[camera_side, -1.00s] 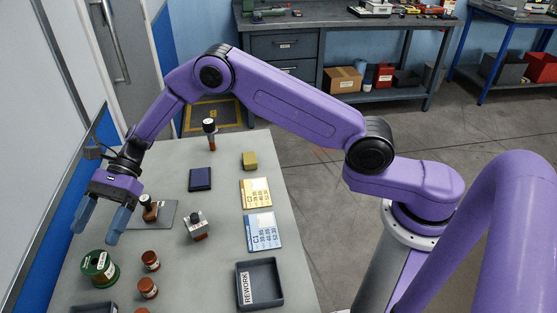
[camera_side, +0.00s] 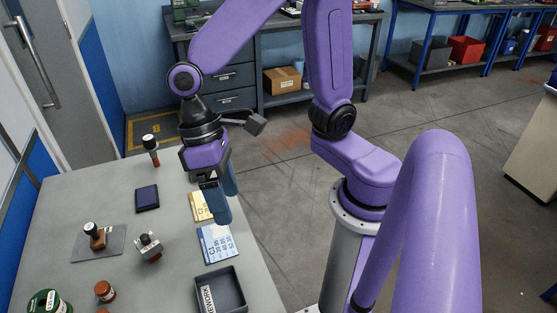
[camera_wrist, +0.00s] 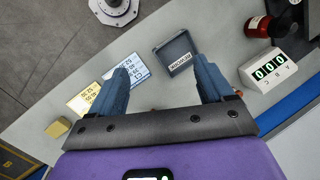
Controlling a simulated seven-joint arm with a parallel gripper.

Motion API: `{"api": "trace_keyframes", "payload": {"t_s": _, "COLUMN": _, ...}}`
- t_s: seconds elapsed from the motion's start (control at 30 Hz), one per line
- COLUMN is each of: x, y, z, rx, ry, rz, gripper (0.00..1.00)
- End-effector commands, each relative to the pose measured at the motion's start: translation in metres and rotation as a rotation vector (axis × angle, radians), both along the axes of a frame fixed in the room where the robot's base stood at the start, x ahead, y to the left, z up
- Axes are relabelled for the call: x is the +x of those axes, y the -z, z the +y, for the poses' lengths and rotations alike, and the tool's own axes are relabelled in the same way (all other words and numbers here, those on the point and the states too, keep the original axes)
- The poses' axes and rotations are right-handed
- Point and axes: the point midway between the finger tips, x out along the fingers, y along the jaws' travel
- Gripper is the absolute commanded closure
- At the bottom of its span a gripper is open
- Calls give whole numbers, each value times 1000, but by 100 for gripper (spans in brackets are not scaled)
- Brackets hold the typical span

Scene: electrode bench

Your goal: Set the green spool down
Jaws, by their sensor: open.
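The green spool (camera_side: 45,303) stands on the table at the lower left of the side view, partly cut off by the bottom edge. I do not make it out in the wrist view. My gripper (camera_side: 220,200) is open and empty, well away from the spool. It is above the table's right side, in front of the yellow card (camera_side: 199,207) and near the blue card (camera_side: 217,244). In the wrist view its two blue fingers (camera_wrist: 162,78) are wide apart with nothing between them.
The REWORK tray (camera_side: 221,291) is at the table's front right. A dark blue pad (camera_side: 147,198), a stamp on a grey mat (camera_side: 78,252), a grey-topped block (camera_side: 149,246) and a brown jar (camera_side: 105,292) stand left. The wrist view shows a counter display (camera_wrist: 268,70) and yellow block (camera_wrist: 58,128).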

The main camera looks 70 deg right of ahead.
Motion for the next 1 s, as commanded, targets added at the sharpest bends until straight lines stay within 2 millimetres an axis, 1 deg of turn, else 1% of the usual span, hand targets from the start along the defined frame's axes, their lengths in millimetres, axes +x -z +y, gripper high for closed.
{"api": "trace_keyframes", "payload": {"t_s": 0.03, "x": -12, "y": -2, "z": -18, "rx": 1, "ry": -78, "rz": -48, "gripper": 20}}
{"api": "trace_keyframes", "payload": {"t_s": 0.2, "x": -42, "y": -3, "z": -71, "rx": -7, "ry": -354, "rz": -201, "gripper": 20}}
{"api": "trace_keyframes", "payload": {"t_s": 0.3, "x": -55, "y": -2, "z": -95, "rx": -11, "ry": -488, "rz": -272, "gripper": 20}}
{"api": "trace_keyframes", "payload": {"t_s": 0.4, "x": -62, "y": 0, "z": -112, "rx": -15, "ry": -584, "rz": -322, "gripper": 20}}
{"api": "trace_keyframes", "payload": {"t_s": 0.5, "x": -66, "y": 1, "z": -120, "rx": -17, "ry": -639, "rz": -350, "gripper": 20}}
{"api": "trace_keyframes", "payload": {"t_s": 0.6, "x": -67, "y": 1, "z": -123, "rx": -17, "ry": -662, "rz": -361, "gripper": 20}}
{"api": "trace_keyframes", "payload": {"t_s": 1.0, "x": -67, "y": 1, "z": -123, "rx": -17, "ry": -660, "rz": -359, "gripper": 20}}
